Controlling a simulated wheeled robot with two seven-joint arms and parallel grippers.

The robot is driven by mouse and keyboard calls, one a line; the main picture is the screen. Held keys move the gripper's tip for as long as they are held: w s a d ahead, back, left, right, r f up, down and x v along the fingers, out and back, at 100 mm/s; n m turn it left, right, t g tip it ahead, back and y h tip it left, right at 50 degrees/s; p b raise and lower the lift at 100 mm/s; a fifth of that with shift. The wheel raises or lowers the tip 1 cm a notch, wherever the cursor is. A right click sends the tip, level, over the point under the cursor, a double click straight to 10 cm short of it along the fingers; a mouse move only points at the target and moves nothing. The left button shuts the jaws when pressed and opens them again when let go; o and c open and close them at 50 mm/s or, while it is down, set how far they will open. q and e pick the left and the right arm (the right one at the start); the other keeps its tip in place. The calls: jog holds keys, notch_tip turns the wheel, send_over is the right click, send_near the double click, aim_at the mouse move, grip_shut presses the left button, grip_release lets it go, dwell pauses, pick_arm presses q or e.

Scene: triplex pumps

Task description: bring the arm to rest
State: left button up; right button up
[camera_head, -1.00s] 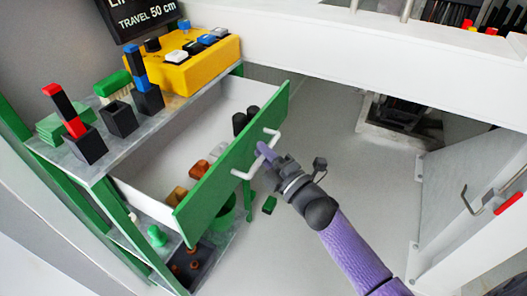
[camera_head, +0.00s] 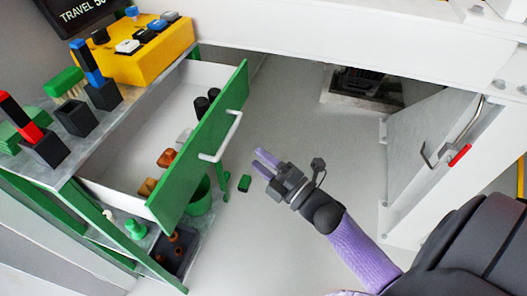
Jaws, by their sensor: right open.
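My right gripper (camera_head: 264,161) has two purple fingers and a dark grey body. Its fingers are apart, with nothing between them. It is to the right of the green drawer front (camera_head: 200,150), clear of the white drawer handle (camera_head: 224,138). The drawer (camera_head: 128,165) stands pulled out from the shelf unit, with dark cylinders, brown pieces and a grey piece inside. My purple right arm comes in from the lower right. My left gripper is not in view.
A yellow button box (camera_head: 150,62), a green brush (camera_head: 66,84) and dark holders stand on the bench top. A white cabinet door (camera_head: 425,150) stands open at the right. Floor between is clear.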

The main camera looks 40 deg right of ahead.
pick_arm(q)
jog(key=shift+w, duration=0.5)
pick_arm(e)
jog(key=shift+s, duration=0.15)
jog(key=s+f+m+g+h+p, duration=0.1)
jog(key=s+f+m+g+h, duration=0.2)
jog(key=f, duration=0.4)
jog(key=s+d+f+m+g+p, duration=0.1)
jog(key=s+f+m+g+p, duration=0.1)
jog(key=s+f+m+g, duration=0.25)
jog(key=s+f+m+g+h+p, duration=0.15)
jog(key=s+f+m, duration=0.25)
jog(key=f, duration=0.4)
pick_arm(q)
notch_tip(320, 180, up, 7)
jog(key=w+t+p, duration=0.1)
jog(key=p, duration=0.1)
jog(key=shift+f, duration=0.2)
pick_arm(e)
jog(key=s+f+m+g, duration=0.3)
jog(key=s+f+g, duration=0.1)
jog(key=s, duration=1)
jog(key=s+a+f+m+g+h, duration=0.1)
jog(key=s+f+m+g, duration=0.2)
jog(key=s+g, duration=0.4)
jog(key=s+f, duration=0.1)
jog(key=s, duration=0.6)
jog(key=shift+a+f, duration=0.25)
